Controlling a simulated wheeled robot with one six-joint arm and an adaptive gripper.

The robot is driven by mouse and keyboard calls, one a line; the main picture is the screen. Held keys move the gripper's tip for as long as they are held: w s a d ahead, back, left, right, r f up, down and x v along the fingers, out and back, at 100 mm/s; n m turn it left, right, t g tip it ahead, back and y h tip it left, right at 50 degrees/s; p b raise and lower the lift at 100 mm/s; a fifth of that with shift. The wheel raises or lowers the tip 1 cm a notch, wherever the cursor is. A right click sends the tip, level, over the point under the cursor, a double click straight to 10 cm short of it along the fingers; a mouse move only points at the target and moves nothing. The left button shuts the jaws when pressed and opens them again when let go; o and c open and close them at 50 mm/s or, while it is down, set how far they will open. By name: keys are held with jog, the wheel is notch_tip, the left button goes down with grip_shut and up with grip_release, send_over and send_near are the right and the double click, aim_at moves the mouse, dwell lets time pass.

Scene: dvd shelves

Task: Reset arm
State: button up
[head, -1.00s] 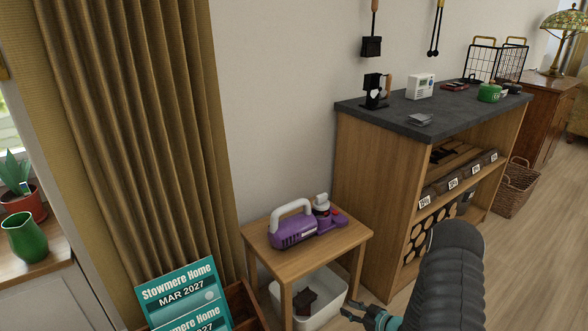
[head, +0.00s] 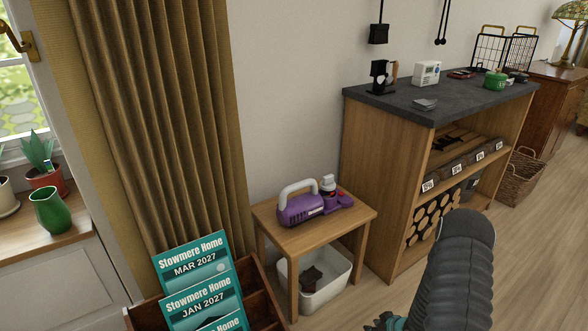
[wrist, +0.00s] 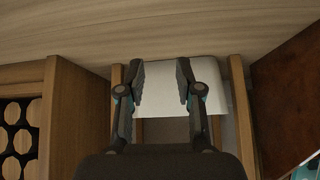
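My gripper (wrist: 162,88) is open and empty in the wrist view, its two dark fingers apart with a gap between them. Behind the fingers in that view is the white bin (wrist: 210,75) under the small wooden table. In the head view my dark ribbed arm comes up at the lower right, and only a bit of the gripper (head: 384,322) shows at the bottom edge, to the right of the white bin (head: 330,288). The rest of the gripper is cut off there.
The small wooden table (head: 345,220) holds a purple handheld device (head: 302,208). A rack of teal magazines (head: 195,270) stands at the lower left. A wooden shelf unit (head: 378,190) with a dark top stands right of the table. Wooden floor (head: 535,250) is clear at the right.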

jog(key=s+d+r+m+g+h, duration=0.25)
jog(key=s+r, duration=0.25)
jog(key=r, duration=0.5)
jog(key=s+d+r+m+g+h, duration=0.25)
jog(key=s+d+r, duration=0.2)
jog(key=r, duration=0.55)
jog(key=s+a+r+t+p, duration=0.1)
jog(key=s+a+r, duration=0.5)
jog(key=r, duration=0.6)
jog(key=s+a+r+t+p, duration=0.1)
jog(key=s+a+r, duration=0.5)
jog(key=r, duration=0.6)
jog(key=s+a+r+t+y+p, duration=0.1)
jog(key=s+a+r, duration=0.5)
jog(key=r, duration=0.6)
jog(key=shift+a+r+m+t, duration=0.15)
jog(key=shift+r+m+t, duration=0.25)
jog(key=shift+t, duration=0.2)
